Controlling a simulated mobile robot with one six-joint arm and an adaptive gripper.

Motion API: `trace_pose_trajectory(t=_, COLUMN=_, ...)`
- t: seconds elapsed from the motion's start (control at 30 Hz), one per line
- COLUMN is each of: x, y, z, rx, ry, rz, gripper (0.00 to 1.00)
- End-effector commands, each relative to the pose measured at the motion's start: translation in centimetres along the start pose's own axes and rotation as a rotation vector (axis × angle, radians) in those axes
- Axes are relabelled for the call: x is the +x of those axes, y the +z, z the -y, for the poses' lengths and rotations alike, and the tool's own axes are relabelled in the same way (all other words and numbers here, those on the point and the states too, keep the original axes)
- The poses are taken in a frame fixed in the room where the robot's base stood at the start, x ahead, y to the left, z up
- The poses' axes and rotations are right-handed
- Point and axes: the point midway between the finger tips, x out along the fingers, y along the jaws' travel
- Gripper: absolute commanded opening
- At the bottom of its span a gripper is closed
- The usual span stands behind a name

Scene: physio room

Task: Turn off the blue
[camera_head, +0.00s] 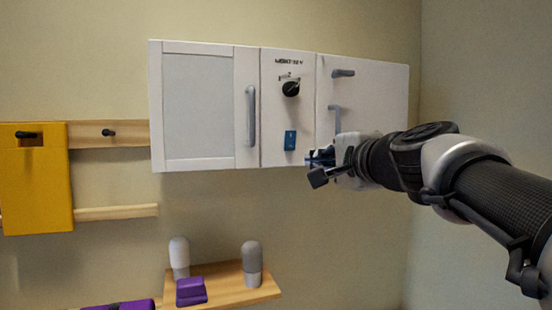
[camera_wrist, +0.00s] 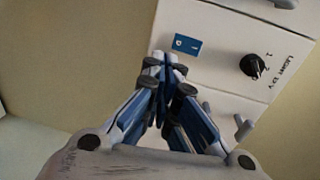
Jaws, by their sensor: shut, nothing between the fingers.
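A small blue switch (camera_head: 290,140) sits on the front of the white wall cabinet's middle panel, below a black knob (camera_head: 291,89). The blue switch also shows in the wrist view (camera_wrist: 187,44), with the knob (camera_wrist: 252,66) to its right. Its exact tilt is too small to tell. My gripper (camera_head: 318,158) is in front of the cabinet, just right of and below the switch in the head view. In the wrist view my gripper (camera_wrist: 166,60) has its fingertips together, empty, close to the switch's lower left; I cannot tell whether they touch it.
The white cabinet (camera_head: 243,75) has a left door with a grey handle (camera_head: 251,116) and more handles on the right. Below is a wooden shelf (camera_head: 262,289) with two capped bottles and a purple block (camera_head: 191,291). A yellow board (camera_head: 37,190) hangs left.

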Motion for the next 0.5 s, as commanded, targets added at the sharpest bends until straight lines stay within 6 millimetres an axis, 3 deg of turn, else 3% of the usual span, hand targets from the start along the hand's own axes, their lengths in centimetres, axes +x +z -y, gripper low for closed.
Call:
trace_pose_trajectory(t=0.2, x=-3.0, y=-0.1, z=-0.6, rx=0.000, ry=-0.003, rz=-0.003, gripper=0.00)
trace_pose_trajectory(t=0.5, x=-3.5, y=0.0, z=-0.6, rx=-0.001, ry=-0.003, rz=0.000, gripper=0.00)
